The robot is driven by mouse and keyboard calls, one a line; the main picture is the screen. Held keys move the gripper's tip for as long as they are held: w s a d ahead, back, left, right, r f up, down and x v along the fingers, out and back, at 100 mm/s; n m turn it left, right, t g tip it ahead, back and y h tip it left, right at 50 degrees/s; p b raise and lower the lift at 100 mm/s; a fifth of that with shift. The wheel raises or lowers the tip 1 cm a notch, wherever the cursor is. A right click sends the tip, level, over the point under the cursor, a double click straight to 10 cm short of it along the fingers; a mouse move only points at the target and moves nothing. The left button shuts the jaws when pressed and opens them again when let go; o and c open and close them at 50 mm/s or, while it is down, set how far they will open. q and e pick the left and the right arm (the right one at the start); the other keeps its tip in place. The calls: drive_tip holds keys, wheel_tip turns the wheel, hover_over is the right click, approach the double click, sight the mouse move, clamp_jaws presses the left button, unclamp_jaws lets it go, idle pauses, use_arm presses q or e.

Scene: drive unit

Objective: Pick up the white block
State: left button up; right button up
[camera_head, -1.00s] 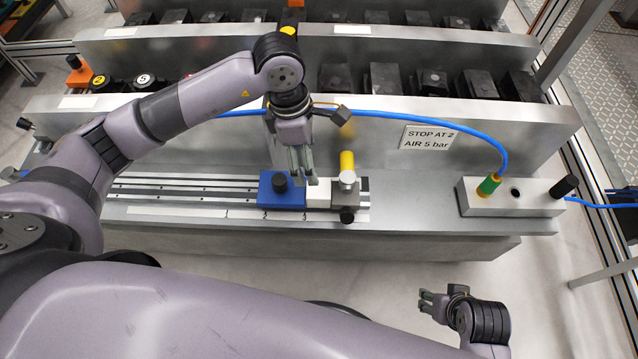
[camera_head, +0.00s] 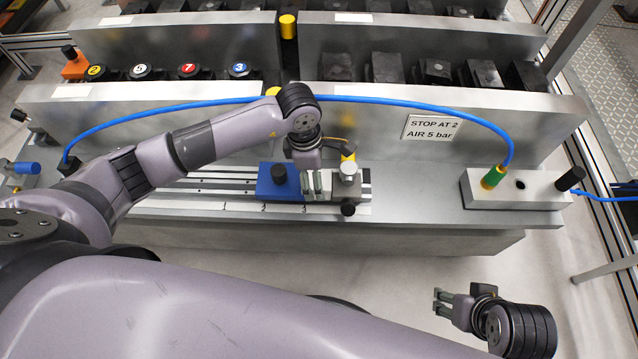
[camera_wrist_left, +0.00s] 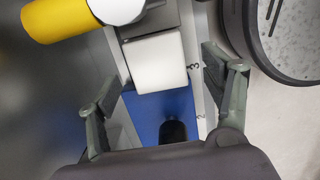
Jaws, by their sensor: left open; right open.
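The white block (camera_wrist_left: 156,62) shows clearly in the left wrist view, between and just beyond the fingertips of my left gripper (camera_wrist_left: 152,80). It sits on the rail against the blue block (camera_wrist_left: 150,110), which has a black knob. In the head view my left gripper (camera_head: 314,188) is open above the rail and hides most of the white block, to the right of the blue block (camera_head: 281,184). The frames do not show contact with the fingers. My right gripper (camera_head: 441,302) is open and empty, out in front of the bench at the lower right.
A grey stop with a silver knob (camera_head: 348,171) adjoins the white block's right side. A blue hose (camera_head: 430,108) arches behind, down to a valve block (camera_head: 520,190). The rail to the left is clear.

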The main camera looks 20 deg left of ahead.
use_arm(q)
drive_tip(key=f, duration=0.3)
drive_tip(key=shift+w+d+f+b, duration=0.25)
drive_tip(key=shift+d+f+b, duration=0.05)
drive_tip(key=shift+d+f, duration=0.1)
drive_tip(key=shift+c, duration=0.5)
drive_tip(key=shift+r, duration=0.1)
drive_tip(key=c, duration=1.6)
